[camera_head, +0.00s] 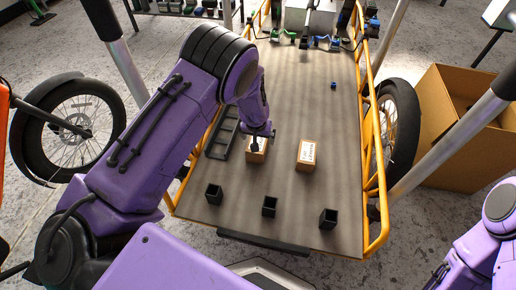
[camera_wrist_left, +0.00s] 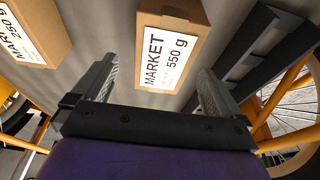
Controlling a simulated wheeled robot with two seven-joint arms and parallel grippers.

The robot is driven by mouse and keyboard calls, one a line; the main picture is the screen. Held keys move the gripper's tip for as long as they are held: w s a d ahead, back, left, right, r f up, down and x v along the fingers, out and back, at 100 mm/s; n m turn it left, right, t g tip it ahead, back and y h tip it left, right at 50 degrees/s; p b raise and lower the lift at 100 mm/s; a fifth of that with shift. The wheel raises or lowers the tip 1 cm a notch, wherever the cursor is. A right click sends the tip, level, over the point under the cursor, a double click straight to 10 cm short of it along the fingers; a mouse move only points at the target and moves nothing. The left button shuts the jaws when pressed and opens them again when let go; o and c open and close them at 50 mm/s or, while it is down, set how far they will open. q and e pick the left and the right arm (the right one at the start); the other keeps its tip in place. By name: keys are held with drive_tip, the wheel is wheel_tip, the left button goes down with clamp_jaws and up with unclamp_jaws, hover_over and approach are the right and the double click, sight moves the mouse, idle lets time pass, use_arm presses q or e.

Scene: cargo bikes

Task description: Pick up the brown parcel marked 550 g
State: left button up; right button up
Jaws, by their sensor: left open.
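The brown parcel marked 550 g (camera_head: 256,156) stands on the cargo bed, partly covered by my left gripper (camera_head: 257,135) in the head view. In the left wrist view the parcel (camera_wrist_left: 176,20) shows its white label reading MARKET 550 g. My left gripper (camera_wrist_left: 158,78) is open, with one finger to each side of the parcel's near end in that view. I cannot tell how far the fingertips reach along it. A second brown parcel marked 250 g (camera_head: 306,154) stands to the right, and also shows in the left wrist view (camera_wrist_left: 32,28). My right gripper is not in view.
A black rack (camera_head: 221,132) lies just left of the 550 g parcel. Three black open holders (camera_head: 214,194) (camera_head: 269,206) (camera_head: 328,218) stand along the near edge. Yellow rails (camera_head: 376,205) edge the bed. A large cardboard box (camera_head: 450,150) stands on the floor at right.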

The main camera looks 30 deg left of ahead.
sight(258, 141)
use_arm(q)
drive_tip(key=b+x, duration=0.2)
drive_tip(key=x, duration=0.4)
drive_tip(key=shift+a+f+b, duration=0.2)
drive_tip(key=shift+f+b, duration=0.15)
drive_tip(key=shift+b, duration=0.05)
drive_tip(key=shift+r, duration=0.1)
drive_tip(key=shift+s, duration=0.1)
drive_tip(key=c, duration=1.4)
drive_tip(key=shift+r, duration=0.15)
